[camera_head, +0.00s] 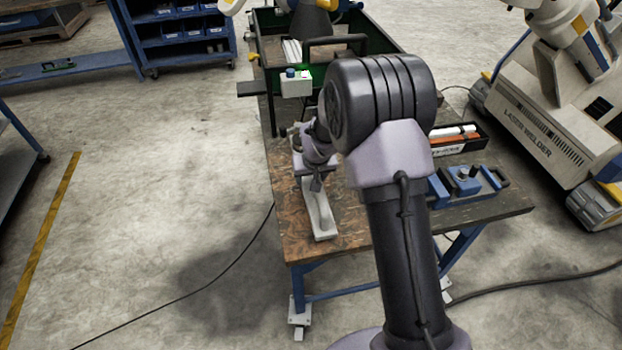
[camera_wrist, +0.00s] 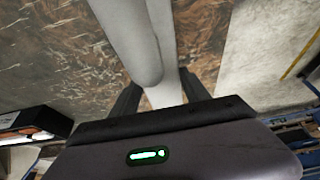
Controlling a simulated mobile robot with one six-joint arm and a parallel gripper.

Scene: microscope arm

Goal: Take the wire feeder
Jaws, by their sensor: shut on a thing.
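My gripper (camera_head: 315,183) is low over the left part of the workbench. It is shut on a long pale grey part (camera_head: 321,217), which reaches toward the bench's front edge. The wrist view shows my gripper's dark fingers (camera_wrist: 157,95) on either side of this smooth, rounded grey part (camera_wrist: 138,38). I cannot tell whether the part touches the bench top. No thing is clearly recognisable as the wire feeder. A blue device with a dark knob (camera_head: 465,181) lies on the right of the bench, apart from my gripper. My arm hides the middle of the bench.
An open black case with white and orange items (camera_head: 455,137) lies behind the blue device. A green crate (camera_head: 375,40) and a small box with a green light (camera_head: 297,85) stand at the back. A laser welder (camera_head: 545,105) stands right of the workbench (camera_head: 290,235). The floor at left is mostly clear.

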